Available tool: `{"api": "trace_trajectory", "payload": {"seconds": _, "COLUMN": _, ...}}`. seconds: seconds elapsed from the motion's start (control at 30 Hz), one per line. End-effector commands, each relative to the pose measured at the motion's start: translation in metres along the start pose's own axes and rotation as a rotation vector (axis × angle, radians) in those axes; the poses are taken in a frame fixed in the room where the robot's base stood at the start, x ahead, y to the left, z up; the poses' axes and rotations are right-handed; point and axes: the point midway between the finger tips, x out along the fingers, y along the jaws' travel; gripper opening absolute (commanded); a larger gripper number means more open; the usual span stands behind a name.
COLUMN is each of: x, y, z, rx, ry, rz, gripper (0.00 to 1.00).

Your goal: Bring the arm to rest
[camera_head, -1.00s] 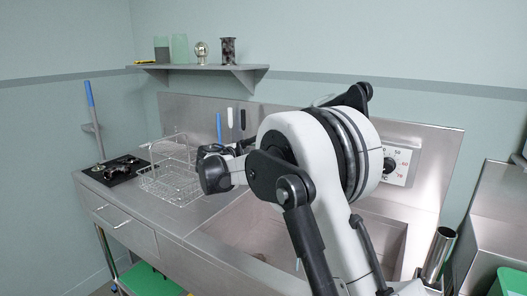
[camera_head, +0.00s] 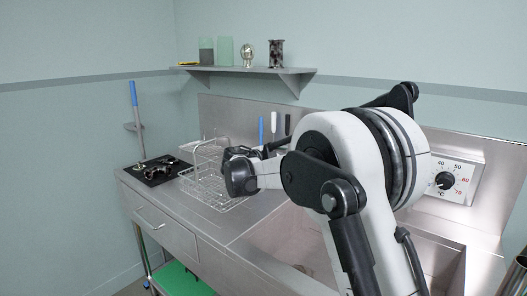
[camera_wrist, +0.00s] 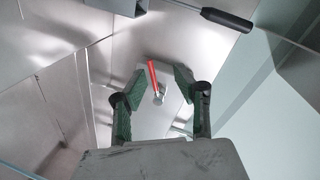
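My gripper (camera_wrist: 158,76) shows in the wrist view with its two green-padded fingers apart and nothing between the pads. A red-handled lever (camera_wrist: 154,78) on a pale plate shows beyond the fingertips, apart from them as far as I can tell. In the head view my white and black arm (camera_head: 345,165) is bent over the steel sink counter. Its dark joint (camera_head: 240,176) is in front of the right side of the wire basket. The fingers cannot be made out in the head view.
The wire basket (camera_head: 205,188) and a black mat (camera_head: 157,170) with dark fittings stand on the counter's left. A temperature dial (camera_head: 446,181) is on the backsplash. A wall shelf (camera_head: 245,71) holds jars above. A black-handled tool (camera_wrist: 227,19) crosses the wrist view's top.

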Motion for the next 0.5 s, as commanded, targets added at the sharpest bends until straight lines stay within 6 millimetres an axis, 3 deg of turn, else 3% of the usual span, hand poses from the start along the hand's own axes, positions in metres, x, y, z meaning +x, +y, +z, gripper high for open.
{"api": "trace_trajectory", "payload": {"seconds": 0.37, "x": -0.011, "y": 0.009, "z": -0.068, "rx": -0.213, "ry": -0.064, "rz": 0.117, "gripper": 0.29}}
{"api": "trace_trajectory", "payload": {"seconds": 0.5, "x": -0.021, "y": 0.018, "z": -0.106, "rx": -0.332, "ry": -0.114, "rz": 0.174, "gripper": 0.29}}
